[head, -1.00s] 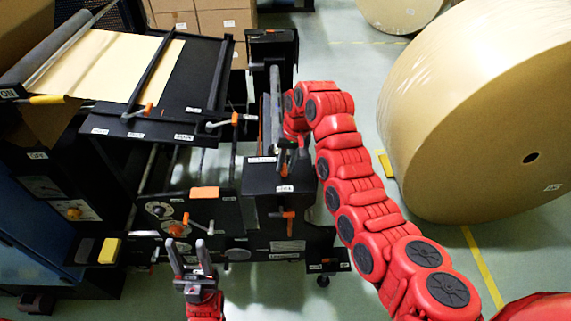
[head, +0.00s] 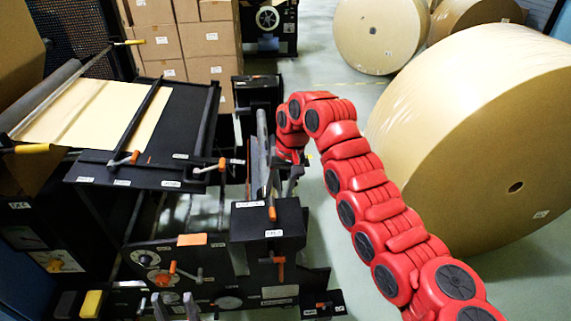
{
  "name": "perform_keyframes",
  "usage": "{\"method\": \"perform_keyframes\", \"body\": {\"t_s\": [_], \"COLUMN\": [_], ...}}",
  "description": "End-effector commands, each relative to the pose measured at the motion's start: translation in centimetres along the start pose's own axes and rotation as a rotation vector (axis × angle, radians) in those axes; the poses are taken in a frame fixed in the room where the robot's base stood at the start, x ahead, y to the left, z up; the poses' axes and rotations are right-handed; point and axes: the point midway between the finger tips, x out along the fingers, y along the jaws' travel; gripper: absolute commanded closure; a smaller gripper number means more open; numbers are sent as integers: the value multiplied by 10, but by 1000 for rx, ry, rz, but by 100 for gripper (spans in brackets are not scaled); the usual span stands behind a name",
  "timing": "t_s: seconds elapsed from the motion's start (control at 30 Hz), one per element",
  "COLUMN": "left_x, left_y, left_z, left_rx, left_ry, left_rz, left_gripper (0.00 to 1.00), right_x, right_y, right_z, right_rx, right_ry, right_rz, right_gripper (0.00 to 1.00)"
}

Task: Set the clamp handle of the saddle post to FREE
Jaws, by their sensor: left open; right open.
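The saddle post is most likely the black block (head: 250,222) at the right of the machine's near face, with small white labels on top and front that I cannot read. An orange-tipped handle (head: 271,212) points toward me on its top; I take it for the clamp handle, but cannot read its setting. My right gripper (head: 289,178) is open, just behind and right of this handle, apart from it; its fingers are dark and partly hidden. My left gripper (head: 174,306) is open and empty at the bottom edge, in front of the machine's dial panel, cut off by the frame.
Other orange handles show on the post's front (head: 280,266), the panel (head: 172,267) and the black table (head: 222,164). A roller (head: 262,140) stretches behind the post. A big kraft roll (head: 480,150) stands right of my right arm. Cartons (head: 165,45) stand behind.

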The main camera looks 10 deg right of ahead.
Motion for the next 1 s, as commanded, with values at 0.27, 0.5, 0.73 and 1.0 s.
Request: {"method": "perform_keyframes", "body": {"t_s": [0.27, 0.5, 0.73, 1.0], "left_x": [-8, -12, -13, -13], "left_y": [0, 1, 1, 1], "left_z": [1, 2, 2, 2], "left_rx": [0, 0, 0, 0], "left_ry": [0, 0, 0, 0], "left_rz": [0, 0, 0, 0], "left_gripper": [50, 50, 50, 50], "right_x": [-52, -82, -93, -93], "right_y": [1, 1, 0, 0], "right_z": [-1, 0, 0, 0], "right_rx": [0, 1, 1, 0], "right_ry": [4, 1, -1, -1], "right_rz": [5, 3, 0, -1], "right_gripper": [47, 47, 47, 47]}}
